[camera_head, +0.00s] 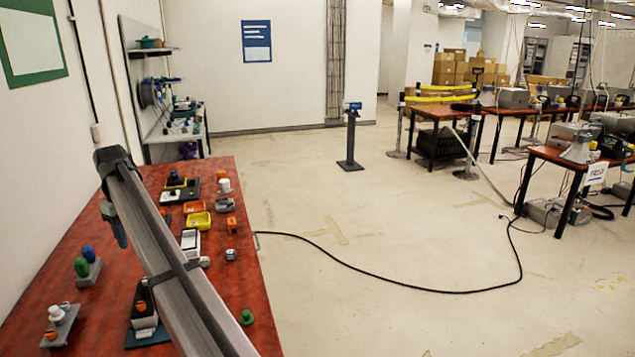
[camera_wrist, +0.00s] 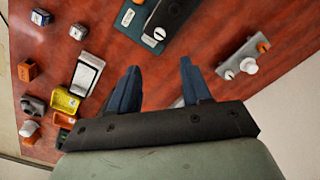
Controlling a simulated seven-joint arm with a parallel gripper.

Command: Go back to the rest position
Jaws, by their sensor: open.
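My gripper (camera_wrist: 158,84) is open, with two blue fingers spread apart and nothing between them in the wrist view. It is above the red table (camera_wrist: 160,45), apart from the objects on it. In the head view my arm crosses the table's left part, and one blue fingertip (camera_head: 114,226) shows below the wrist. A white phone-like device (camera_wrist: 85,74) lies left of the fingers in the wrist view; it also shows in the head view (camera_head: 190,242). A dark green base (camera_wrist: 133,15) with a black part lies beyond the fingers; the arm partly hides it in the head view.
A yellow tray (camera_head: 199,221), an orange box (camera_head: 231,225) and a green knob (camera_head: 246,317) are on the table. Green and blue pegs stand in a grey base (camera_head: 89,272) at left, near a white knob on a grey stand (camera_head: 62,325). The floor at right is open, crossed by a black cable.

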